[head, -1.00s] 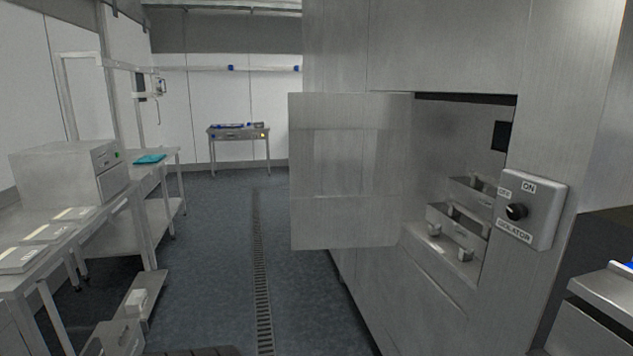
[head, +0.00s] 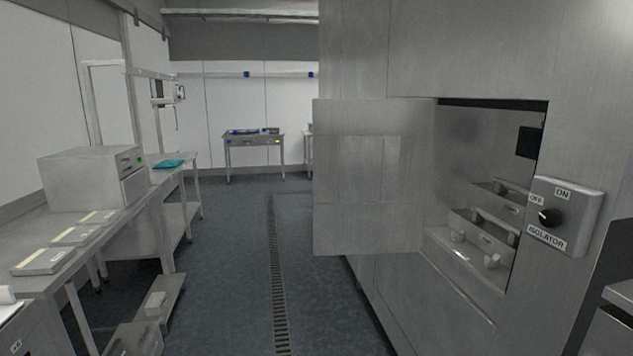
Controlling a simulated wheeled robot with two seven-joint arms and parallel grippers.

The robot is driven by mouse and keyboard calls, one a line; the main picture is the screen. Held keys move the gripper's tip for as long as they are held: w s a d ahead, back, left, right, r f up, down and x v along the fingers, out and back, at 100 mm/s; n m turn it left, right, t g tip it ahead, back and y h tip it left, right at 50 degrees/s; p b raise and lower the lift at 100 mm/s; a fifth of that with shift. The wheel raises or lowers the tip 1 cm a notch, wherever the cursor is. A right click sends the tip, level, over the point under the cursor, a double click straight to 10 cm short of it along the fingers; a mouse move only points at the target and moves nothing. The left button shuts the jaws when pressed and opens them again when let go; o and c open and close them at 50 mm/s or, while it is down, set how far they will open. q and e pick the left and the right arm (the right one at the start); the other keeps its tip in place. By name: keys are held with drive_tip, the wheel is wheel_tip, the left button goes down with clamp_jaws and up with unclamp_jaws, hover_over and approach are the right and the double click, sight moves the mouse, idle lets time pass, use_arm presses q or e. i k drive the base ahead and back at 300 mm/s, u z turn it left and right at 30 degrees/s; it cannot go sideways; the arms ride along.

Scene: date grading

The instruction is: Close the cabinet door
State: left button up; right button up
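The cabinet door (head: 368,180) is a flat grey metal panel in the middle of the head view. It stands wide open, swung out to the left of the cabinet opening. The steel cabinet (head: 465,45) fills the right side. Its opening shows several metal bins (head: 484,237) on stepped levels inside and a small dark panel on the inner wall. Neither of my grippers is in view, and nothing touches the door.
An isolator switch box (head: 563,217) sits on the cabinet face right of the opening. A long steel bench (head: 45,237) with a grey machine (head: 93,178) runs along the left. The floor (head: 232,265) between is clear, with a drain grate (head: 277,290). A small table (head: 254,140) stands at the back.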

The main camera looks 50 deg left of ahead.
sight(382, 227)
drive_tip(key=u, duration=2.1)
drive_tip(key=i, duration=4.5)
drive_tip(key=z, duration=3.8)
drive_tip(key=i, duration=0.5)
drive_tip(key=u, duration=0.1)
